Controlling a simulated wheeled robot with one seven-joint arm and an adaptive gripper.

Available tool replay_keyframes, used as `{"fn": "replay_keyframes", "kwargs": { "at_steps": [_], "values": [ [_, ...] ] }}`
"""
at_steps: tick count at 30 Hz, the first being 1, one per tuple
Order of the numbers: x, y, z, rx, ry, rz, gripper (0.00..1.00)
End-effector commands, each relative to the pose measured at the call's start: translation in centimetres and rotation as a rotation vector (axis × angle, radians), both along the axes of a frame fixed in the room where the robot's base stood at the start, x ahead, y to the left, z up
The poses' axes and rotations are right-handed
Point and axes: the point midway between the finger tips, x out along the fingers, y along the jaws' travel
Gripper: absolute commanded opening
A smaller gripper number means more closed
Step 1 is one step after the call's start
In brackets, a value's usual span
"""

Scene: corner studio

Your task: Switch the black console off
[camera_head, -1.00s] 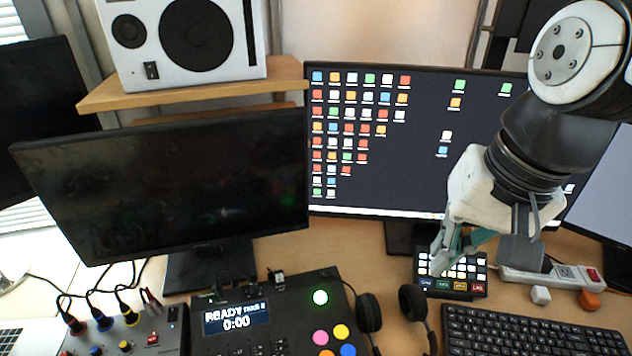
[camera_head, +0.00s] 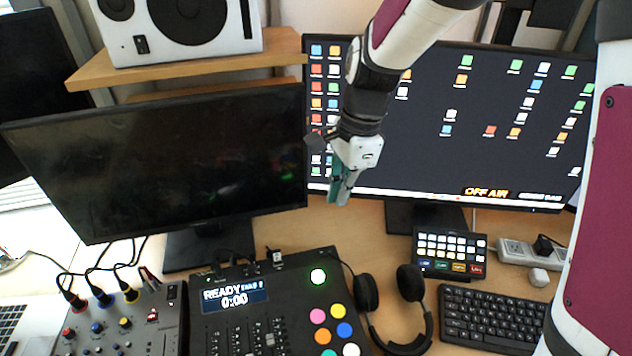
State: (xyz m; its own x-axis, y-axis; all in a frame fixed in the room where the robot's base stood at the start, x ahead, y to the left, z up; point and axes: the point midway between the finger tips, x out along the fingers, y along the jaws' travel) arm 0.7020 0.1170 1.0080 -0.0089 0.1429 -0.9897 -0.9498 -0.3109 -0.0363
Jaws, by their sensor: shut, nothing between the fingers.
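The black console (camera_head: 290,312) lies on the desk at the lower middle. Its display (camera_head: 234,294) is lit and reads "READY" and "0:00". It has a lit pale round button (camera_head: 318,276), several coloured round buttons and a row of faders. Plugs and small fittings (camera_head: 275,257) sit along its rear edge; I cannot tell which is a power switch. My gripper (camera_head: 340,196) is shut and empty, pointing down, in front of the lit monitor. In the picture it is above the console's rear right corner, apart from it.
A grey mixer (camera_head: 125,322) with cables stands left of the console. Headphones (camera_head: 397,310), a keypad (camera_head: 450,254), a power strip (camera_head: 518,252) and a keyboard (camera_head: 492,318) lie to the right. A dark monitor (camera_head: 160,165) and a lit monitor (camera_head: 480,105) stand behind.

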Motion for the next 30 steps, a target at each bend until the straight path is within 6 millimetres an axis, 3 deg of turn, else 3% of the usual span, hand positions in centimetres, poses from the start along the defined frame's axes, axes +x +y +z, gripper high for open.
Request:
{"fn": "replay_keyframes", "kwargs": {
  "at_steps": [6, 22, 30],
  "values": [
    [1.4, 1.2, -2.1, -0.023, 0.027, -0.099, 0.0],
    [1.6, 1.4, -2.9, -0.026, 0.033, -0.117, 0.0],
    [1.5, 1.8, -7.0, -0.027, 0.035, -0.117, 0.0]
  ]
}}
